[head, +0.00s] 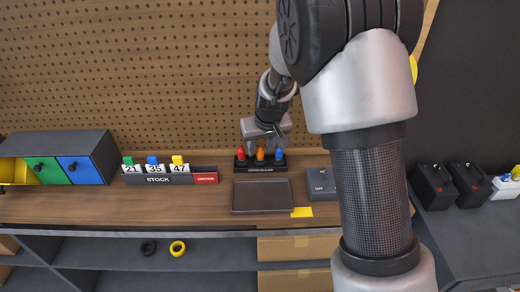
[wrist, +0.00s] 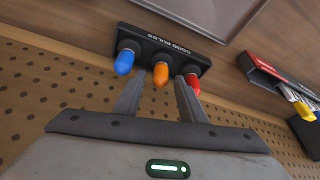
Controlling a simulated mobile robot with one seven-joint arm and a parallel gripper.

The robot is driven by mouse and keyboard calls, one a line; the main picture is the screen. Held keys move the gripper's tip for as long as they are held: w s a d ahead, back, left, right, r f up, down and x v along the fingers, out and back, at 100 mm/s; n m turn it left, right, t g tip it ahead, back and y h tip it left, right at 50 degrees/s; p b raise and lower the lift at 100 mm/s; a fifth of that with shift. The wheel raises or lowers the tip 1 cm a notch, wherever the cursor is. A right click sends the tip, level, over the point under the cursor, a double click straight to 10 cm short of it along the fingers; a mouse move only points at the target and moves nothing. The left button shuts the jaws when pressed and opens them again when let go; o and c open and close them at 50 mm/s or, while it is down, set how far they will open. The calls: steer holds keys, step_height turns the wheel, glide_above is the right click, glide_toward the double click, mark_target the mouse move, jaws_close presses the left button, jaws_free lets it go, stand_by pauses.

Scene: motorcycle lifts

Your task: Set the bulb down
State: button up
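A small black rack labelled "GOOD BULBS" (head: 261,169) stands at the back of the bench and holds a red bulb (head: 241,154), an orange bulb (head: 260,154) and a blue bulb (head: 279,155). The wrist view also shows the rack (wrist: 165,50) with the blue bulb (wrist: 124,63), orange bulb (wrist: 160,74) and red bulb (wrist: 193,82). My gripper (wrist: 158,90) is open over the rack. Its fingers stand apart with the orange bulb seen between them, and no bulb is held. The right finger looks close to the red bulb; contact cannot be told.
An empty dark tray (head: 262,196) lies in front of the rack. A grey box marked OFF (head: 322,184) stands to its right, partly behind my arm. The STOCK rail (head: 158,180) and coloured drawers (head: 62,170) are left. A pegboard (head: 150,70) rises behind.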

steer(key=s+d+r+m, duration=0.1)
steer(key=s+d+r, duration=0.3)
steer(key=s+r, duration=0.5)
steer(key=s+d+r, duration=0.3)
steer(key=s+r, duration=0.4)
steer(key=r, duration=0.3)
steer(key=s+d+m, duration=0.1)
steer(key=s+d, duration=0.1)
steer(key=s, duration=0.5)
steer(key=s+d+r+m+t+h, duration=0.1)
steer(key=s+d, duration=0.2)
steer(key=s, duration=0.5)
steer(key=shift+s+r+p, duration=0.15)
steer(key=shift+r+p, duration=0.05)
steer(key=shift+p, duration=0.25)
